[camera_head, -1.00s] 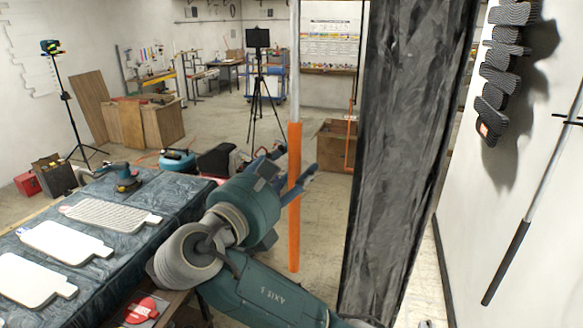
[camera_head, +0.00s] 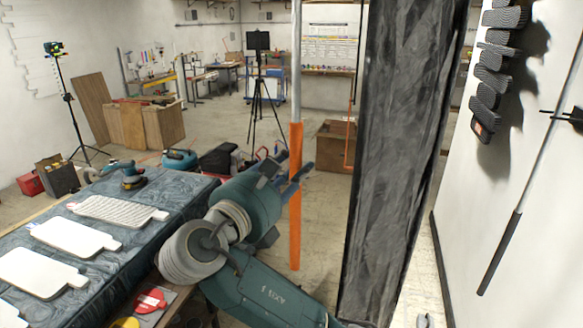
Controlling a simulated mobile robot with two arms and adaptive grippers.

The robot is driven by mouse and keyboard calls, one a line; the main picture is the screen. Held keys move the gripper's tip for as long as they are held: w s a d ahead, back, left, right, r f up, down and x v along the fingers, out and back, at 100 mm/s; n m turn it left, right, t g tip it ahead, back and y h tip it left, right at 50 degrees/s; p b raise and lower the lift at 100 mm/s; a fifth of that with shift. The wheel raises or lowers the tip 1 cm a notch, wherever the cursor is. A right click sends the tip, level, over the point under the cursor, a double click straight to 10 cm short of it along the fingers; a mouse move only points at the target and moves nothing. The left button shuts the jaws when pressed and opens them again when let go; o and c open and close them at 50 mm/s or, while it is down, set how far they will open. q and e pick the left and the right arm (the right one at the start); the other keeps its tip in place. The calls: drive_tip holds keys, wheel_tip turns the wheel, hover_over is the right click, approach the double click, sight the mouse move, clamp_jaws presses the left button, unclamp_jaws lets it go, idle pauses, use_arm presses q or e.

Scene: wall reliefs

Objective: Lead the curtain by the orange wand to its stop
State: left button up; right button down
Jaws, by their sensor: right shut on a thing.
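The wand hangs upright near the middle of the head view. It has a grey upper rod and a thick orange lower part (camera_head: 295,235). My right gripper (camera_head: 290,175) is shut on the orange part, a little below its top. Fingers show on either side of the wand, and the wrist hides some of the grip. The dark grey curtain (camera_head: 400,150) hangs as a tall crumpled strip just right of the wand. Its top end and the wand's upper end are out of frame. The stop cannot be made out. My left gripper is not in view.
A cloth-covered table (camera_head: 180,200) with white plates (camera_head: 75,236) and a sander (camera_head: 133,176) stands at the left. A white wall (camera_head: 535,190) with dark reliefs (camera_head: 490,70) and a slanted rod (camera_head: 520,200) is close on the right. Open floor lies behind the wand.

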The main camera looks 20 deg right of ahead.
drive_tip(key=c, duration=1.3)
unclamp_jaws()
drive_tip(key=shift+w+d+f, duration=0.2)
drive_tip(key=shift+d, duration=0.05)
drive_tip(key=shift+s+a+r, duration=0.15)
drive_tip(key=shift+a, duration=0.05)
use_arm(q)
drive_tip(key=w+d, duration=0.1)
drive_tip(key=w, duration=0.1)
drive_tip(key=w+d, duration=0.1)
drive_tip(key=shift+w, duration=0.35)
use_arm(e)
drive_tip(key=v, duration=1.2)
